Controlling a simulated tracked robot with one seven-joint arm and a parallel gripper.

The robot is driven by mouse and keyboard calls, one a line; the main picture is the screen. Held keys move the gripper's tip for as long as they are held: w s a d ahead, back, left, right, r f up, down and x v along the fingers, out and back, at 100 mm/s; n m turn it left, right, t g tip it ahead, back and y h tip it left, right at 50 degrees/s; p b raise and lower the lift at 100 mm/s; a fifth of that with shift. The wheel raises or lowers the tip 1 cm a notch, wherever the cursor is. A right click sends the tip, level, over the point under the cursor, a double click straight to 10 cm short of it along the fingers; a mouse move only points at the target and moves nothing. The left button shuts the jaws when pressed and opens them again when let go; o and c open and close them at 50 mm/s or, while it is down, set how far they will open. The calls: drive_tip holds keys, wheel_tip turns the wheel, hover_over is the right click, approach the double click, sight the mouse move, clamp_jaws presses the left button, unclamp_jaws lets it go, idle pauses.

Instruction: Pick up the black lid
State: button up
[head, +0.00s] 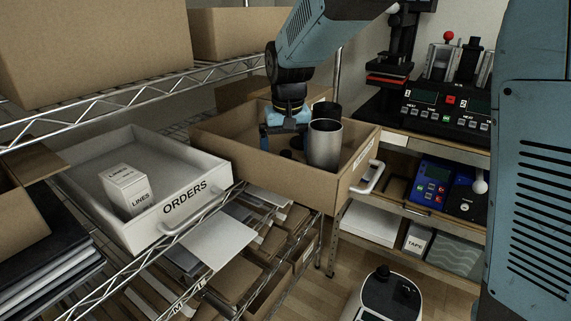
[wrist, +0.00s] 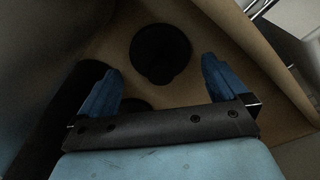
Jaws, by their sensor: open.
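A round black lid (wrist: 160,53) lies flat on the floor of the cardboard bin, ahead of and between my fingertips in the wrist view. My gripper (wrist: 160,66) has blue fingers spread apart with nothing between them. In the head view my gripper (head: 282,137) points down into the bin, left of the steel tumbler. A small dark shape, likely a lid, shows low beside it (head: 286,154). In the wrist view another dark round piece (wrist: 135,103) is partly hidden behind my gripper.
The cardboard bin (head: 228,149) has raised walls around my gripper. A steel tumbler (head: 325,146) stands close on the right, with a dark cup (head: 327,109) behind it. A white ORDERS tray (head: 90,198) holding a small box (head: 126,189) is at left. Shelf rails run above.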

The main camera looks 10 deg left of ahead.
drive_tip(key=shift+w+a+f, duration=0.1)
drive_tip(key=shift+w+f, duration=0.05)
drive_tip(key=shift+f, duration=1.15)
drive_tip(key=shift+c, duration=0.5)
drive_tip(key=c, duration=0.8)
